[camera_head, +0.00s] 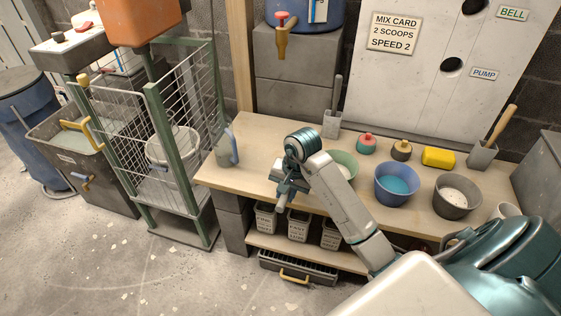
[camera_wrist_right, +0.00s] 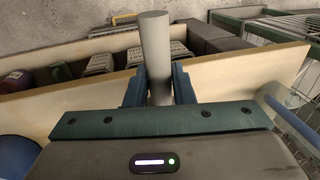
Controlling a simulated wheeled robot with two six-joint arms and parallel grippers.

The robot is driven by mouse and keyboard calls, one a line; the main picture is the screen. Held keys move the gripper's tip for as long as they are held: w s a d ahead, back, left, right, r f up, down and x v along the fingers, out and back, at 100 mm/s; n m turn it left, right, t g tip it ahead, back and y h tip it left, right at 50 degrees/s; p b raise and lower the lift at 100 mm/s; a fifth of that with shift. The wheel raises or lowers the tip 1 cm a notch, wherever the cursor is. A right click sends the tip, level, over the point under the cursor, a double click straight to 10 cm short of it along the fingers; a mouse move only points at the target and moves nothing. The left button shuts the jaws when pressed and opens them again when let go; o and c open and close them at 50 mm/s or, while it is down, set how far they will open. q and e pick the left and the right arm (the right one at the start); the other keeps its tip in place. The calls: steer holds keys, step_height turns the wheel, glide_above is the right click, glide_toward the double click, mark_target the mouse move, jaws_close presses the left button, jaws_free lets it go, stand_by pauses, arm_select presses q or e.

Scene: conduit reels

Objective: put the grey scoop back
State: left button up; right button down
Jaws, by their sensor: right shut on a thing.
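My right gripper (camera_head: 284,190) is above the front part of the wooden bench (camera_head: 245,130), left of the bowls. It is shut on a grey round handle (camera_wrist_right: 156,50), which stands between the two fingers in the right wrist view. It looks like the grey scoop's handle; the scoop's head is hidden. In the head view a short grey end (camera_head: 282,202) shows below the fingers. A grey holder (camera_head: 332,124) with a grey upright handle stands at the back of the bench. My left gripper is not in view.
A pale green bowl (camera_head: 345,161), partly behind my right arm, a blue bowl (camera_head: 396,183) and a dark bowl (camera_head: 457,195) stand on the bench. A grey jug (camera_head: 226,150) stands at its left end. Several labelled bins (camera_head: 298,225) sit on the lower shelf. A wire rack (camera_head: 178,120) stands left.

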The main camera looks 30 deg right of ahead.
steer(key=w+d, duration=0.1)
steer(key=w, duration=0.3)
steer(key=w+d, duration=0.2)
steer(key=w, duration=0.2)
steer(key=w+d+f, duration=0.1)
steer(key=w+d, duration=0.1)
steer(key=w, duration=0.2)
steer(key=shift+w+p, duration=0.4)
steer(key=shift+w+d+f, duration=0.1)
steer(key=shift+f, duration=0.45)
step_height(320, 180, down, 2)
steer(key=shift+f, duration=0.3)
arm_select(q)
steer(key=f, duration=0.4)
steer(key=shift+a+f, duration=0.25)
arm_select(e)
steer(key=shift+f, duration=0.1)
steer(key=c, duration=1.2)
jaws_free()
steer(key=shift+c, duration=0.2)
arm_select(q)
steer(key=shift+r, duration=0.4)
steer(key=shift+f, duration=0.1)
